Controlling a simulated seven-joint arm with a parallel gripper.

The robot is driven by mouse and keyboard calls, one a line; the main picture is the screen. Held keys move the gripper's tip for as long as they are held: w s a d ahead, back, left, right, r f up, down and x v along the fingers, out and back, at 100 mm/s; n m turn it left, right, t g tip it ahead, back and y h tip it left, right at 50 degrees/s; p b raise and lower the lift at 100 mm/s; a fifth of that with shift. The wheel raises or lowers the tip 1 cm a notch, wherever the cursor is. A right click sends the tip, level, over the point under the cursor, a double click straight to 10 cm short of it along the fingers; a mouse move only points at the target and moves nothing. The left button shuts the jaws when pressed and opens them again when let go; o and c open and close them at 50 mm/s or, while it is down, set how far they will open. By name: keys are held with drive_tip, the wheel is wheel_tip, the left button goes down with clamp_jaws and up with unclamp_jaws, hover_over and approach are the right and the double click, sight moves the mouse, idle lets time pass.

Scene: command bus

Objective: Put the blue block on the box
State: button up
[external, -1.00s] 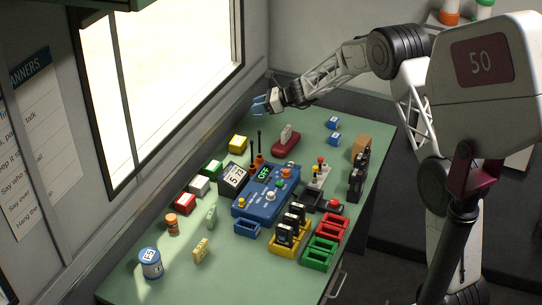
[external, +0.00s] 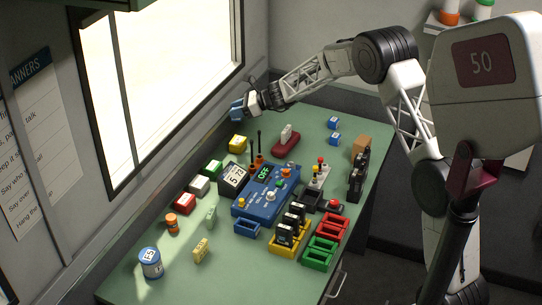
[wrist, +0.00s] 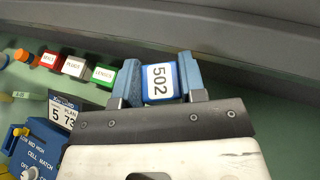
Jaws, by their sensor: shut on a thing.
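My gripper (external: 238,110) is at the back left, above the table's edge beside the window. In the wrist view its two blue fingers (wrist: 158,78) are shut on a blue block with a white face marked 502 (wrist: 158,84). A plain brown box (external: 361,146) stands at the right edge. Small labelled boxes in red (external: 185,204), white (external: 199,186), green (external: 212,169) and yellow (external: 238,143) line the window side.
A blue console (external: 262,196) fills the middle, with a dark-red device (external: 286,143) behind it. Yellow (external: 290,238), red (external: 331,228) and green (external: 319,253) trays stand at the front right. Upright antennas (external: 258,142) rise near the gripper. The back table centre has free room.

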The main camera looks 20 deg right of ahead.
hover_over(238, 140)
drive_tip(key=shift+a+f, duration=0.1)
drive_tip(key=shift+f, duration=2.65)
drive_tip(key=shift+f, duration=1.9)
drive_tip(key=shift+f, duration=0.1)
drive_tip(key=o, duration=1)
drive_tip(key=v, duration=1.2)
drive_tip(key=shift+r, duration=0.2)
